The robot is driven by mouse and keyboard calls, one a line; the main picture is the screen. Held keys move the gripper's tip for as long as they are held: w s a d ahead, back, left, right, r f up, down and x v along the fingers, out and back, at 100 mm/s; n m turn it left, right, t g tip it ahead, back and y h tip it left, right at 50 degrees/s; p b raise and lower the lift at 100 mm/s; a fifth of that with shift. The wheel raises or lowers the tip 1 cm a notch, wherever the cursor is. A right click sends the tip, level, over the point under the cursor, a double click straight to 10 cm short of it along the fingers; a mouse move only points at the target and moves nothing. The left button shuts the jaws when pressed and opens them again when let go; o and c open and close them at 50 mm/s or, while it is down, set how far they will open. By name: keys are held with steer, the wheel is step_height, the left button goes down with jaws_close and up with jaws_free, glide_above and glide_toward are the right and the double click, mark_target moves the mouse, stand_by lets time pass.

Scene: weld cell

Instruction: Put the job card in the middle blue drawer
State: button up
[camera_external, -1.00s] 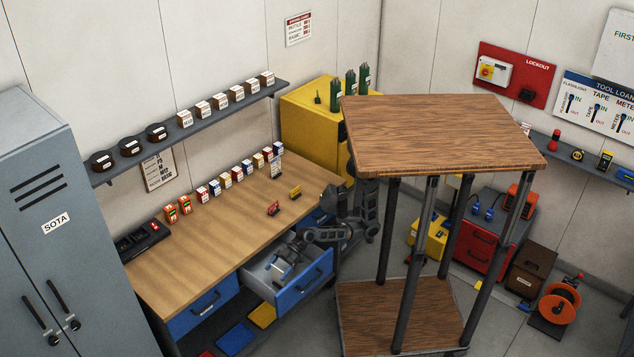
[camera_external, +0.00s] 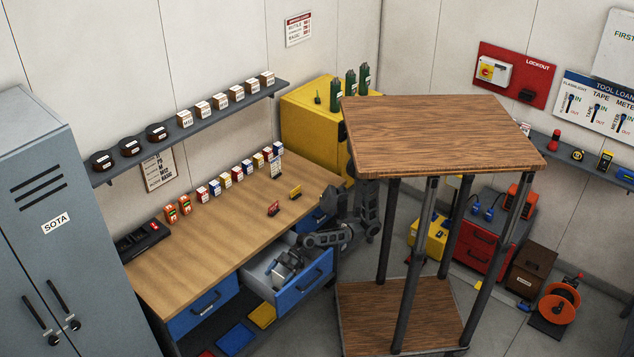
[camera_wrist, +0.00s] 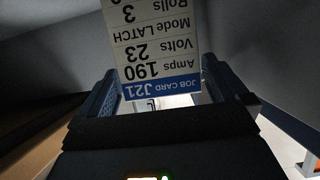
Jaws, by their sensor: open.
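The middle blue drawer (camera_external: 312,284) of the workbench is pulled out, with its grey inside showing. My gripper (camera_external: 284,272) is low at this drawer's opening, pointing down into it. In the wrist view my gripper (camera_wrist: 160,100) has its two dark fingers apart. The job card (camera_wrist: 155,50), white with a blue "JOB CARD J21" band, shows upside down between and beyond the fingers. Its band end is nearest the gripper. I cannot tell whether it touches a finger or the drawer floor. In the outside view I cannot make out the card.
A closed blue drawer (camera_external: 203,308) is on the left, another (camera_external: 318,217) on the right, partly behind my arm. The wooden benchtop (camera_external: 195,250) carries a row of small boxes and two small signs. A tall wooden-topped stand (camera_external: 440,130) is close on the right.

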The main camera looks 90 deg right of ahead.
steer(key=shift+r, duration=0.2)
steer(key=v, duration=0.7)
steer(key=shift+s+d, duration=0.15)
steer(key=shift+s, duration=0.05)
